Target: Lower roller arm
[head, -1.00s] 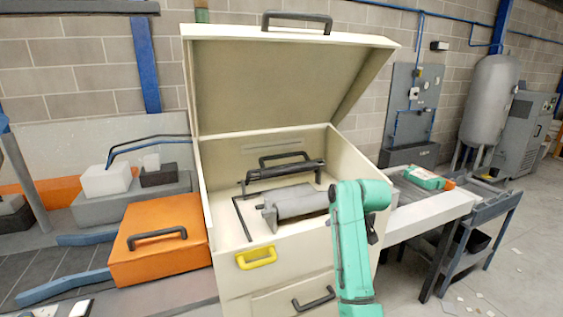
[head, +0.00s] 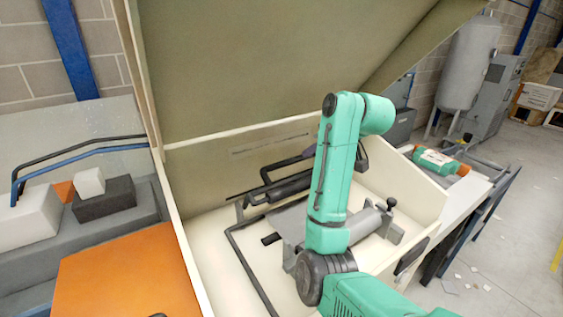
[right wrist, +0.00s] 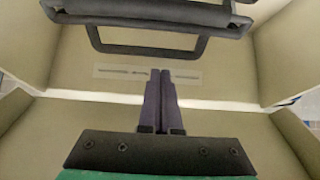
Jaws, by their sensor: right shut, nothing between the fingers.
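A cream box machine (head: 192,262) stands in front of me with its lid (head: 270,60) up. Inside at the back is the black roller arm, a dark bar with a U-shaped handle (head: 265,176); its bar and handle also show at the top of the right wrist view (right wrist: 145,50). A grey roller (head: 365,222) lies in front of it, partly hidden by my arm. My right gripper (head: 362,160) is over the box, mostly hidden behind its wrist. In the right wrist view its fingers (right wrist: 160,72) are shut and empty, pointing towards the handle, apparently apart from it.
An orange cover (head: 125,270) is at the left, with grey blocks (head: 104,198) and bent rails behind it. A side table (head: 450,215) at the right carries a green and orange item (head: 440,161). The open lid overhangs the box's back.

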